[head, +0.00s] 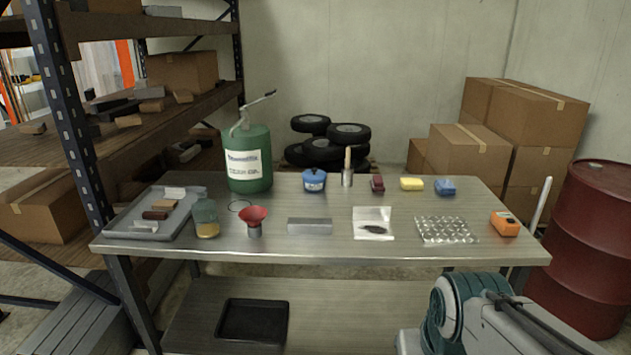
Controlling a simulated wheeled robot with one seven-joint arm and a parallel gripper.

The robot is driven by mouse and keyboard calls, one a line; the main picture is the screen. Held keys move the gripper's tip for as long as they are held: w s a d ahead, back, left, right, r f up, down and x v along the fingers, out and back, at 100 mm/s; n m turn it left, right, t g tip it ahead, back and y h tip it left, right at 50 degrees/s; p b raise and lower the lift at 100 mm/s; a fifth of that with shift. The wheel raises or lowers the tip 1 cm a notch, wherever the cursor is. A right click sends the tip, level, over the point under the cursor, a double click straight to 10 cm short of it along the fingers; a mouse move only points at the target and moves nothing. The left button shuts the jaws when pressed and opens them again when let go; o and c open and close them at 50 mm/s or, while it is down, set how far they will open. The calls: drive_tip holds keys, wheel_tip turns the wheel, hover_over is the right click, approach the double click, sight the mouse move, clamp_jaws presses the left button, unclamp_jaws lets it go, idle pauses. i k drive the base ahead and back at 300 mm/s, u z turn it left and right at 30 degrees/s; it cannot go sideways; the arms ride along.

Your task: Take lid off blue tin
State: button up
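A small blue tin (314,184) with a pale label stands upright near the back middle of the metal table (330,248). Its top, which looks like a blue lid (315,173), appears to be on it. To its left is a large green canister, and to its right a small pot with a wooden handle. My arm shows at the lower right, in front of the table and well apart from the tin. My gripper is not in view.
In front lie a grey bar (309,226), red funnel (254,216), clear bag (373,223) and bubble sheet (445,230). A grey tray (125,228) is left; a red barrel (592,245) stands right.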

sight(314, 175)
drive_tip(key=u, duration=0.7)
drive_tip(key=i, duration=1.95)
drive_tip(key=z, duration=0.7)
